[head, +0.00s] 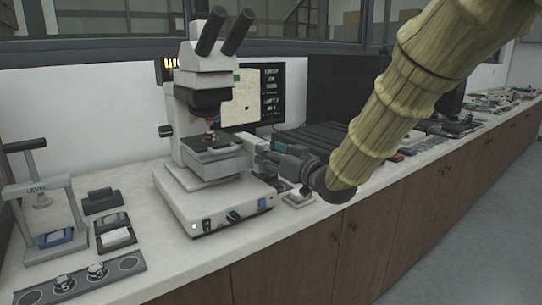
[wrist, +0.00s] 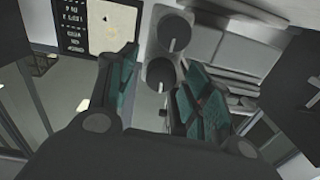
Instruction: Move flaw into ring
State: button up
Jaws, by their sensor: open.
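A white microscope (head: 212,125) stands on the bench with a dark stage (head: 210,143) below its objectives. Behind it a screen (head: 246,98) shows a pale picture with white text beside it. The screen (wrist: 108,25) is also in the wrist view, turned over, with a small orange mark on the pale area. I cannot clearly make out the flaw or the ring. My gripper (head: 268,156) is at the right side of the stage. In the wrist view my gripper (wrist: 157,68) is open, its teal fingers on either side of dark round parts (wrist: 160,74); contact is unclear.
The microscope's base (head: 215,205) has a green light and a dark knob. To the left are a press marked LEVEL (head: 38,188), small dark holders (head: 110,218) and a grey strip with metal parts (head: 80,280). A ribbed dark case (head: 325,143) stands behind my gripper.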

jog(key=shift+w+a, duration=0.1)
jog(key=shift+c, duration=0.2)
jog(key=c, duration=1)
jog(key=shift+n+b, duration=0.4)
jog(key=shift+n, duration=1.8)
jog(key=o, duration=1)
jog(key=shift+o, duration=0.2)
jog(key=v, duration=1.2)
jog(key=shift+c, duration=0.3)
